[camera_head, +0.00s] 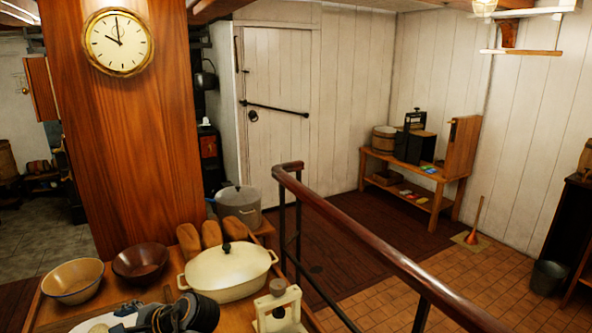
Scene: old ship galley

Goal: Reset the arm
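A dark, jointed shape with black rounded parts, which looks like my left gripper (128,311), is at the bottom edge, left of the middle. It is over or beside a white plate (88,325) on the wooden table. Its fingers are small and partly cut off, so I cannot tell whether they are open or shut, or whether they touch anything. I see no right gripper.
The table holds two bowls (72,281), several bread loaves (212,234), a cream lidded pot (226,273) and a cream-coloured device (279,309). A wooden pillar (125,150) stands behind. A handrail (385,255) runs along the right. Floor beyond the rail is mostly clear.

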